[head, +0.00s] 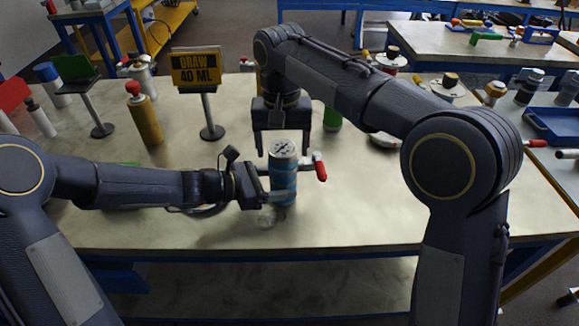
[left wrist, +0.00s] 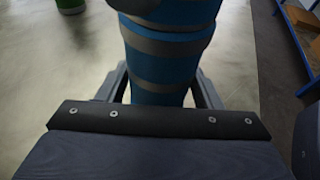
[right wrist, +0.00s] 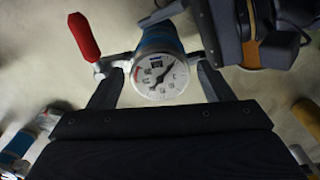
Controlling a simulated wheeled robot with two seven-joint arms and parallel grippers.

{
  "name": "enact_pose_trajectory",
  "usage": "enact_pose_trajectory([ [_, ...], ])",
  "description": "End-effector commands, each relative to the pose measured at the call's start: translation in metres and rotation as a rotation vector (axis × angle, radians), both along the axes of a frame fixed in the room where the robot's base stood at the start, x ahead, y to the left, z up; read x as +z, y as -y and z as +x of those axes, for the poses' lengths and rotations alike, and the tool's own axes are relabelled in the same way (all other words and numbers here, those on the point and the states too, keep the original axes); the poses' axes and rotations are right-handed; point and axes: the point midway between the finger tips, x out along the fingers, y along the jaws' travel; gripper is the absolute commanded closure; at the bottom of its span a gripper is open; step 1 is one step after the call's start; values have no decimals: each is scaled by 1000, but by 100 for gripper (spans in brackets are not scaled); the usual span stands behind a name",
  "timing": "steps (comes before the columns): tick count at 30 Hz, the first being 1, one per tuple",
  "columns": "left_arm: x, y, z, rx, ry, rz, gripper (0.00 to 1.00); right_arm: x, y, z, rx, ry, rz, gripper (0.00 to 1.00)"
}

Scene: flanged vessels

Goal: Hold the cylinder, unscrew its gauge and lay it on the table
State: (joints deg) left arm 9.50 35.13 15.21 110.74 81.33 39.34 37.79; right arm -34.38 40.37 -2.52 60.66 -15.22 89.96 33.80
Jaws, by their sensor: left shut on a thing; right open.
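The blue cylinder (head: 283,188) with grey bands stands upright near the table's front edge, and it fills the top of the left wrist view (left wrist: 165,65). Its round white-faced gauge (head: 283,149) sits on top; the dial faces up in the right wrist view (right wrist: 160,76). A red-handled lever (head: 320,167) sticks out to the right of the cylinder's top. My left gripper (head: 276,191) is shut on the cylinder's body from the left. My right gripper (head: 282,150) points down from above, open, its fingers on either side of the gauge with gaps visible.
A yellow "DRAW 40 ML" sign (head: 197,70) stands behind on the table (head: 180,228). An orange cylinder with a red top (head: 146,115) is at the back left. A green object (head: 332,118) stands just behind the right gripper. The table's front left is clear.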

Motion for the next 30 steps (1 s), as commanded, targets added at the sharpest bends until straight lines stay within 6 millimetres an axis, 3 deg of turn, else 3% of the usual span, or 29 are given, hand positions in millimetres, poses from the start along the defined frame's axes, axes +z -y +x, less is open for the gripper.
enact_pose_trajectory([
  [5, 0, -1, 0, 1, 0, 1, 59, 0, 0, 0, -15, 0, 0, 26],
  [8, 0, -1, 0, 2, 0, 1, 59, 1, 0, 0, -124, 1, -1, 26],
  [24, 0, -1, 0, 2, 0, 1, 59, 0, -1, 0, -1205, 0, -2, 26],
  [30, 0, -1, 0, 2, 0, 1, 59, 0, 0, 0, -1474, 0, -1, 26],
])
